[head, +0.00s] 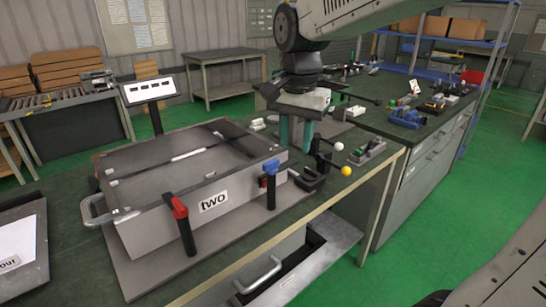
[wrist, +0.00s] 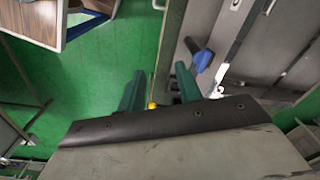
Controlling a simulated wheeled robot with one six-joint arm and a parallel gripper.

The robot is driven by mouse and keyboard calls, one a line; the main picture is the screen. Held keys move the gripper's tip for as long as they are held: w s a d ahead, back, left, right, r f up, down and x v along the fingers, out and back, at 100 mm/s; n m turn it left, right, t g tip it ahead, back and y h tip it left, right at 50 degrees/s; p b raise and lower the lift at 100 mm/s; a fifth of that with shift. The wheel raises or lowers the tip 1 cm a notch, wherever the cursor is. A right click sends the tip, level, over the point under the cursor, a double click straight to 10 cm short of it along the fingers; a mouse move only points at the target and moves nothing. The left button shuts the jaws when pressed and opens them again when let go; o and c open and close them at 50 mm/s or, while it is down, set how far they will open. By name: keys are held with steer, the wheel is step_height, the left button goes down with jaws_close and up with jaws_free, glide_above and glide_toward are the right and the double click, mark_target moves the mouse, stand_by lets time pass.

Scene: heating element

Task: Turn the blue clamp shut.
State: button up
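The blue clamp (head: 271,168) is at the front right corner of the grey box labelled "two" (head: 247,185), its blue part on top of a black post. In the wrist view the blue clamp (wrist: 203,61) shows just beyond and right of the right fingertip, apart from it. My gripper (head: 296,143) has two teal fingers pointing down, spread apart with nothing between them, above and behind the clamp to the right. The wrist view also shows my gripper (wrist: 156,80) open. A red clamp (head: 179,207) is on the box's front left, its black post below.
Levers with a white knob (head: 339,146) and a yellow knob (head: 346,171) stand right of the box. A black U-shaped part (head: 310,181) lies close to the blue clamp. A sign on a post (head: 150,90) stands behind the box. The green floor in front is clear.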

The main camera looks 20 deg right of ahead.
mark_target(271, 161)
steer(key=w+m, duration=0.1)
steer(key=w, duration=0.2)
steer(key=w+a+f+m, duration=0.1)
steer(key=w, duration=0.2)
steer(key=w+f+m, duration=0.1)
steer(key=w+m, duration=0.1)
steer(key=w, duration=0.1)
steer(key=shift+w+a+f, duration=0.15)
steer(key=shift+w, duration=0.2)
steer(key=shift+w+f+m, duration=0.2)
steer(key=shift+f+m, duration=0.05)
steer(key=shift+m, duration=0.05)
step_height(271, 161, down, 7)
steer(key=shift+f, duration=0.2)
jaws_close()
